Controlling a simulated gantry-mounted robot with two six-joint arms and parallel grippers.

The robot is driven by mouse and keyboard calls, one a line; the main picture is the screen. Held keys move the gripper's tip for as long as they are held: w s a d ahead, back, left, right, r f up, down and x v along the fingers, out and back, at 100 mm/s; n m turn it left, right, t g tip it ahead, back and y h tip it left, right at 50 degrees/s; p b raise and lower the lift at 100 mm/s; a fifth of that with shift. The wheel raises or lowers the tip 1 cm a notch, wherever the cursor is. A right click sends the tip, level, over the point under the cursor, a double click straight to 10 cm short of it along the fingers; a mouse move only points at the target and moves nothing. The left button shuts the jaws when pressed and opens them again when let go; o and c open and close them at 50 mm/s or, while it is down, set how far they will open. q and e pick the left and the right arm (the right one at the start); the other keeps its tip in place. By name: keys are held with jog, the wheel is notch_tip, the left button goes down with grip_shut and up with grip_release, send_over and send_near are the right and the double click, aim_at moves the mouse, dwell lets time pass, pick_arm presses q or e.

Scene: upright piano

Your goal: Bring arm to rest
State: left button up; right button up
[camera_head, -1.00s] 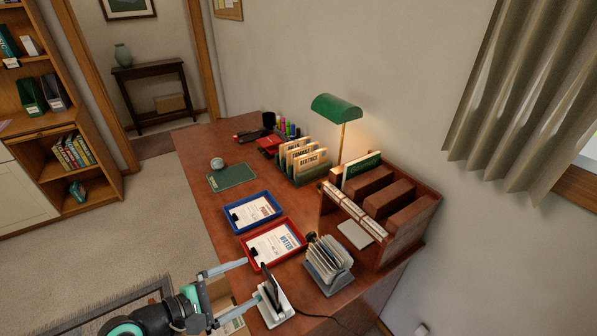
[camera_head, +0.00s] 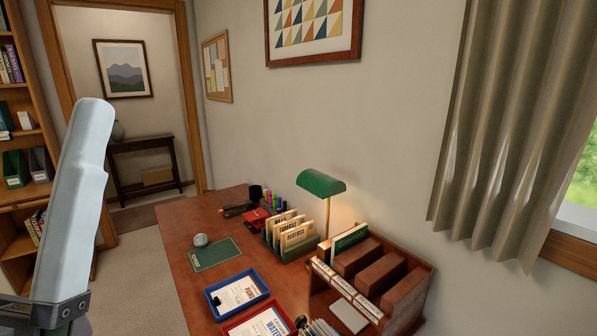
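One pale grey finger of my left gripper (camera_head: 78,185) stands upright and very close to the camera at the left edge. Its dark mount shows at the bottom left corner. The second finger is out of view, so I cannot tell how far the gripper is open. Nothing is seen held against the visible finger. It appears in front of the bookcase and doorway, left of the desk (camera_head: 190,262) in the picture. My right gripper is not in view.
The desk holds a blue tray (camera_head: 213,302), a red tray (camera_head: 228,328), a green lamp (camera_head: 320,183), a file holder (camera_head: 290,238) and a wooden organizer (camera_head: 400,318). A bookcase (camera_head: 20,215) stands left. A curtain (camera_head: 500,130) hangs right.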

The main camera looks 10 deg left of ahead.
pick_arm(q)
jog(key=w+d+f+g+h, duration=0.2)
jog(key=w+f+h, duration=0.1)
jog(key=w, duration=0.1)
notch_tip(320, 180, up, 38)
jog(key=n+p, duration=0.1)
jog(key=p, duration=3.7)
jog(key=shift+s+a, duration=0.15)
jog(key=shift+a, duration=0.1)
jog(key=shift+r, duration=0.1)
